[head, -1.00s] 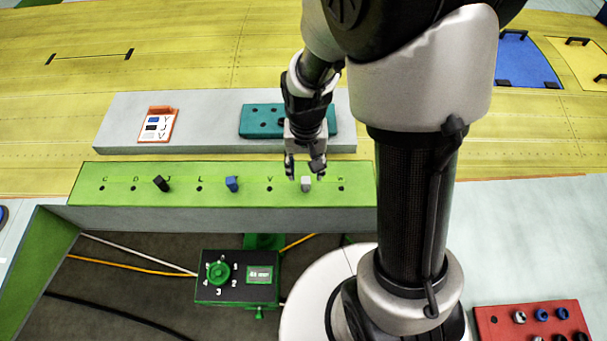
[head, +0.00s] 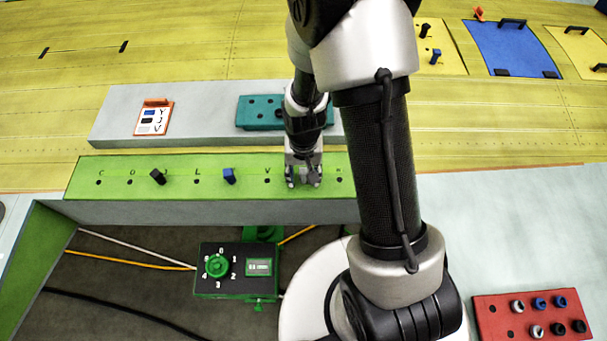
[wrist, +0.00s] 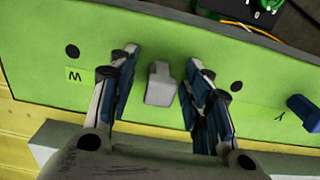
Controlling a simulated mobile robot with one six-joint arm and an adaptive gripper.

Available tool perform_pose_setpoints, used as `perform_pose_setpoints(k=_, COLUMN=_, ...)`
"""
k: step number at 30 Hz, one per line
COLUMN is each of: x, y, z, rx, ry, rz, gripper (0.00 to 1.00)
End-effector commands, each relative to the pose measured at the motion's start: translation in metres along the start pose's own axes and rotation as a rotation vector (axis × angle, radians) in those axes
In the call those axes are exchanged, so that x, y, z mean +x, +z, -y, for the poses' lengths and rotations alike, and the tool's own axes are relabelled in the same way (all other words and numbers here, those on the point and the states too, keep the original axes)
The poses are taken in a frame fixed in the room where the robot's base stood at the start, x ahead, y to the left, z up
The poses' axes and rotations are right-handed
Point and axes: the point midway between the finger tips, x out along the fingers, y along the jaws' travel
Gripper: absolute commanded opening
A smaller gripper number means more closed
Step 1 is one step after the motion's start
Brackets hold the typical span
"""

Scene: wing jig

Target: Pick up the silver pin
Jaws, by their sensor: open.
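The silver pin (wrist: 160,84) stands in the green board (wrist: 265,85) in the wrist view, between the two fingers of my gripper (wrist: 163,56). The fingers are spread, with a visible gap on each side of the pin. In the head view my gripper (head: 303,182) is low over the right part of the green board (head: 110,168) and mostly hides the pin.
A blue pin (head: 229,176) and a black pin (head: 158,177) stand further left in the board. A teal block (head: 257,112) is behind my arm. A green-knobbed control box (head: 236,270) is below, and a red pin block (head: 490,318) is at lower right.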

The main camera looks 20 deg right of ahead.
Motion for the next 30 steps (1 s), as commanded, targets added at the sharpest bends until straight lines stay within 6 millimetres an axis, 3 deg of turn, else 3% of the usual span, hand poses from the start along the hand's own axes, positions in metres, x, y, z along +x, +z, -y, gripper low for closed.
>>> perform_pose_setpoints(k=21, x=-0.0003, y=0.0002, z=0.0000, rx=0.000, ry=0.000, rz=0.000, gripper=0.00)
perform_pose_setpoints(k=30, x=-0.0007, y=0.0000, z=0.0000, rx=0.000, ry=0.000, rz=0.000, gripper=0.00)
